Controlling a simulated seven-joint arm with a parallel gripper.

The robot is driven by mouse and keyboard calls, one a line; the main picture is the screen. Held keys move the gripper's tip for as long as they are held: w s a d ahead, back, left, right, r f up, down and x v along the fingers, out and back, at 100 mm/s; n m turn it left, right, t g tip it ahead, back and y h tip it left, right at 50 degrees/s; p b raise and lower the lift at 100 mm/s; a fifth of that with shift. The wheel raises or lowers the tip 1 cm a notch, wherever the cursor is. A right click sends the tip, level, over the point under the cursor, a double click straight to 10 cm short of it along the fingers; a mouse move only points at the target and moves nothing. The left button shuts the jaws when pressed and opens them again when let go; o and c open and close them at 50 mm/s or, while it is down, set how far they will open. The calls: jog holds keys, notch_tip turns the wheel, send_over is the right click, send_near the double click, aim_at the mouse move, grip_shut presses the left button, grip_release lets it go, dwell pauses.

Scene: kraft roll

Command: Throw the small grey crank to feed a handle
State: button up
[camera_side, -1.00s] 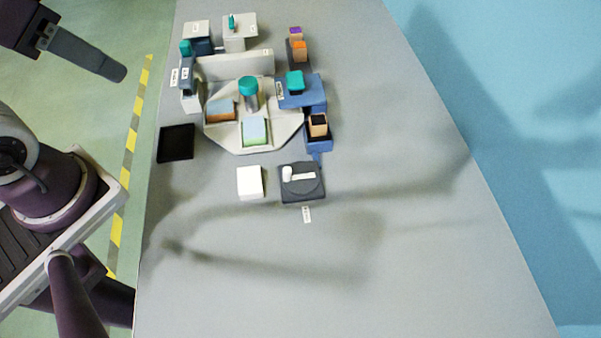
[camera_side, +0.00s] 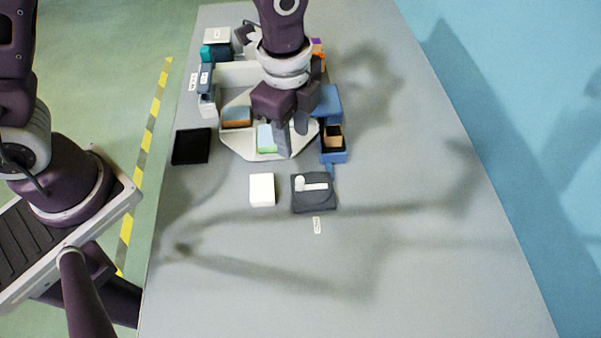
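A dark grey square unit (camera_side: 323,205) with a round top and a pale lever (camera_side: 314,187) lies on the table at the front of the group. It is the only crank-like thing I can make out. The lever points right from a white knob at its left end. My gripper (camera_side: 292,133) hangs over the pale angled platform (camera_side: 237,147), behind the crank unit and apart from it. Its two dark fingers point down, look spread, and show nothing between them. I cannot identify a handle.
A white block (camera_side: 262,190) lies left of the crank unit, and a black square tray (camera_side: 191,147) farther left. A blue holder (camera_side: 334,156) with a tan, dark-topped block (camera_side: 333,135) stands close right of my gripper.

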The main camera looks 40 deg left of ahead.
jog(key=m, duration=0.2)
send_over(300, 179)
jog(key=shift+g, duration=0.3)
notch_tip(300, 179, down, 4)
jog(key=shift+f, duration=0.1)
notch_tip(300, 179, down, 7)
jog(key=shift+r, duration=0.1)
grip_shut()
